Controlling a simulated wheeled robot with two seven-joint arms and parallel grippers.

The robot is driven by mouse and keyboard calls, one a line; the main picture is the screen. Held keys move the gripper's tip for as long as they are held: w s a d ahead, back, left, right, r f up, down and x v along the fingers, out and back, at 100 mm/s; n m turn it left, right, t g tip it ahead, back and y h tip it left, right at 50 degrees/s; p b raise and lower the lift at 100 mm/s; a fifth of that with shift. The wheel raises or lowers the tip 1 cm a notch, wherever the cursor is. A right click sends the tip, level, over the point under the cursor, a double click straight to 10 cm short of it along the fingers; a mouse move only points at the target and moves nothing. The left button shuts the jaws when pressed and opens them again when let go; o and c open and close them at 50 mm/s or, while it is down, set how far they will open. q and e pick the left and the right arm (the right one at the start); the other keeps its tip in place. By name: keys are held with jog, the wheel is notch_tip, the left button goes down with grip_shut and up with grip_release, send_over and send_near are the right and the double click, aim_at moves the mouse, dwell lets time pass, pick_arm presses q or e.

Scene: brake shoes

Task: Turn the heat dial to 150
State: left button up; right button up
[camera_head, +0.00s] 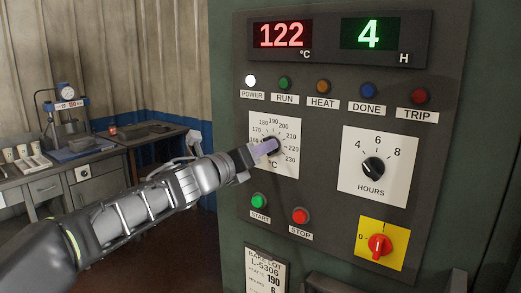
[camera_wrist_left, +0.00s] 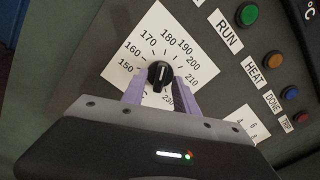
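The heat dial is a black knob (camera_wrist_left: 160,74) on a white scale plate (camera_wrist_left: 135,45) marked from 150 to 230. In the wrist view its white line runs nearly upright, towards the marks between 170 and 180. My left gripper (camera_wrist_left: 160,88) has its two purple fingers on either side of the knob, close against it, and seems shut on it. In the head view my left gripper (camera_head: 265,147) reaches the plate (camera_head: 256,125) from the left and covers most of the knob. The red display (camera_head: 282,35) reads 122 °C. My right gripper is not in view.
The hours dial (camera_head: 373,167) is right of the heat dial. Green start (camera_head: 259,201) and red stop (camera_head: 300,215) buttons sit below, with a red rotary switch (camera_head: 379,245) at lower right. A row of lamps runs above. A workbench (camera_head: 95,155) stands at the left.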

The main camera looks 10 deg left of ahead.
pick_arm(q)
jog(key=shift+c, duration=0.4)
grip_shut()
jog(key=shift+n, duration=0.5)
jog(key=shift+n+p, duration=3.8)
jog(key=shift+n, duration=4.8)
